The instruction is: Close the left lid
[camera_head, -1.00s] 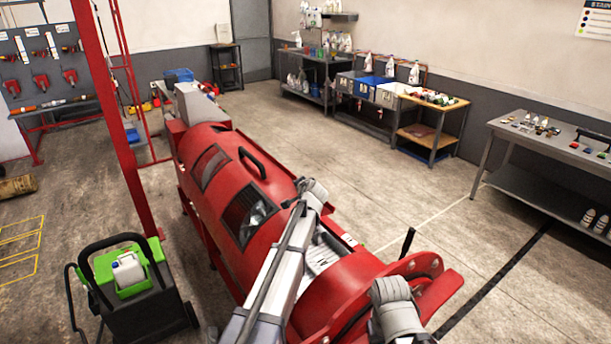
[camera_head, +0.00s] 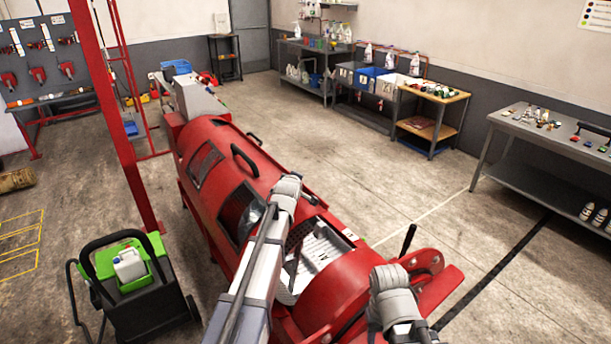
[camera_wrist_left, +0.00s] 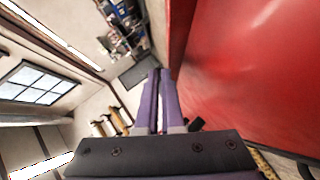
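The long red machine (camera_head: 330,290) runs diagonally through the head view. Its curved red lid (camera_head: 222,190) has two dark windows and a black handle. A second black handle shows just behind it. An opening (camera_head: 318,245) at the near end shows a pale slatted interior. My left arm reaches over the machine; its gripper is hidden behind the wrist in the head view. In the left wrist view my left gripper (camera_wrist_left: 161,75) has its purple fingers together, with nothing seen between them. A large red surface (camera_wrist_left: 240,70) lies close at their right; contact is unclear. My right gripper is out of view.
A red post (camera_head: 120,130) stands left of the machine. A black and green cart (camera_head: 140,300) is at the lower left. A grey table (camera_head: 530,140) with small items stands at the right. The floor between machine and tables is clear.

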